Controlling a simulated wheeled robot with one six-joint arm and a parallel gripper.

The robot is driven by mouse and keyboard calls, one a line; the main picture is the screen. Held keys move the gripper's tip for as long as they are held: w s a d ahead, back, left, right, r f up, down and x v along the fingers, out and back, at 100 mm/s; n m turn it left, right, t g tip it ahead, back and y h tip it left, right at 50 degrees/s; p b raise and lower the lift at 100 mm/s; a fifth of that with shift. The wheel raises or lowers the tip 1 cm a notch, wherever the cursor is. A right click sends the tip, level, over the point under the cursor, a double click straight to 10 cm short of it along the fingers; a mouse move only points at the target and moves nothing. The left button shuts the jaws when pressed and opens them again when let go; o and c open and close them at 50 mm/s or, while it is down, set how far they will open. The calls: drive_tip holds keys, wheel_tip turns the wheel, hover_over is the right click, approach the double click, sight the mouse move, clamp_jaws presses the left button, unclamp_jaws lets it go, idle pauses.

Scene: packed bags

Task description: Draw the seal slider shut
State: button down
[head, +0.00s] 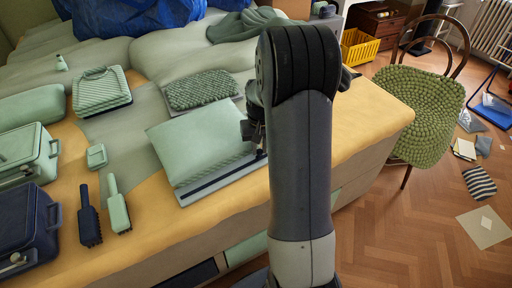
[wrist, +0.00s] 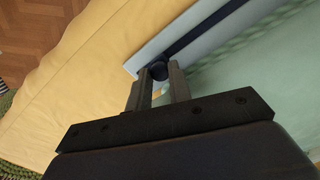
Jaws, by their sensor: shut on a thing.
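The pale green bag (head: 195,140) lies flat on the bed, with a dark seal strip (head: 220,178) along its near edge. In the wrist view the strip (wrist: 205,35) runs from my fingers to the upper right along the pale border of the bag (wrist: 285,70). The slider (wrist: 158,70) is a small dark round piece at the near end of the strip. My gripper (wrist: 159,86) is shut on it, one finger on each side. In the head view my gripper (head: 254,132) is at the right end of the strip, and my arm partly covers it; the slider cannot be made out there.
A knobbly green pouch (head: 203,90) lies behind the bag. A green brush (head: 118,207) and a navy brush (head: 89,216) lie to the left, near a small green box (head: 96,156). The yellow bed edge (head: 375,125) is clear to the right. A green chair (head: 425,105) stands beyond.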

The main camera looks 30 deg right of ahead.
drive_tip(key=shift+w+d, duration=0.1)
drive_tip(key=shift+d, duration=0.45)
drive_tip(key=c, duration=1.3)
unclamp_jaws()
drive_tip(key=shift+r, duration=0.1)
wheel_tip(320, 180, up, 11)
drive_tip(key=shift+f+p, duration=0.2)
drive_tip(key=shift+p, duration=0.6)
